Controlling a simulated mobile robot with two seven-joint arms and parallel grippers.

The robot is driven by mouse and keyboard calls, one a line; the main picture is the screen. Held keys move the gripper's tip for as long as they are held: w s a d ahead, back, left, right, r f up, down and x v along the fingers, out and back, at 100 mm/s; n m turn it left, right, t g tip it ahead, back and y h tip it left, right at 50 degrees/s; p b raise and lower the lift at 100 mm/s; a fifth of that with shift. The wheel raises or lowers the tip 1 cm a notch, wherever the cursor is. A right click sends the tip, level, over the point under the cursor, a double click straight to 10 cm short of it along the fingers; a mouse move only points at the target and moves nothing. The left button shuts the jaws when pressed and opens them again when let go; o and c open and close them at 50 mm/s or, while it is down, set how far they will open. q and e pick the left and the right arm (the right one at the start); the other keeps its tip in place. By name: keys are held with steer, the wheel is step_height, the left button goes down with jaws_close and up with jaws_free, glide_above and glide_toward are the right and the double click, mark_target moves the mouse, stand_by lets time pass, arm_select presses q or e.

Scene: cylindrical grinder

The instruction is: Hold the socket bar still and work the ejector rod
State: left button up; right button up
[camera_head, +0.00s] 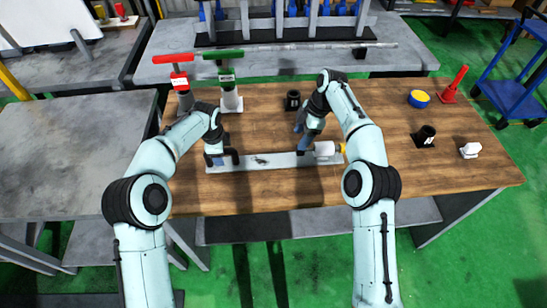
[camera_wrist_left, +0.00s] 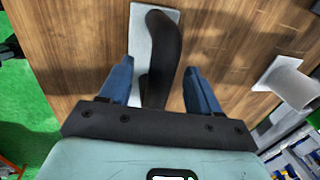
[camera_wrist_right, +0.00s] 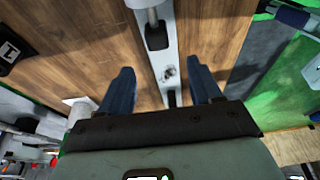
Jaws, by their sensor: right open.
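The light grey bar (camera_head: 275,161), which I take as the socket bar, lies flat along the table's front. A curved black handle (camera_wrist_left: 163,55) stands at its left end. My left gripper (camera_head: 222,160) is at this handle; in the left wrist view its blue fingers stand apart on either side, with gaps. My right gripper (camera_head: 303,150) is open over the right part of the bar, its fingers (camera_wrist_right: 160,88) empty. A white cylinder (camera_head: 324,148) with a yellow end lies on the bar's right end. I cannot tell which part is the ejector rod.
Red (camera_head: 180,82) and green (camera_head: 229,78) T-topped tools stand at the back left. Black holders (camera_head: 293,100) and (camera_head: 425,136), a blue-yellow round container (camera_head: 419,99), a red cone-like piece (camera_head: 454,85) and a white block (camera_head: 470,151) stand farther off. The wooden table (camera_head: 400,185) is clear at front right.

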arm_select(q)
steer(key=shift+d, duration=0.1)
step_height(320, 180, up, 12)
steer(key=s, duration=0.2)
steer(key=shift+s, duration=0.2)
steer(key=shift+f, duration=0.1)
stand_by(0.5)
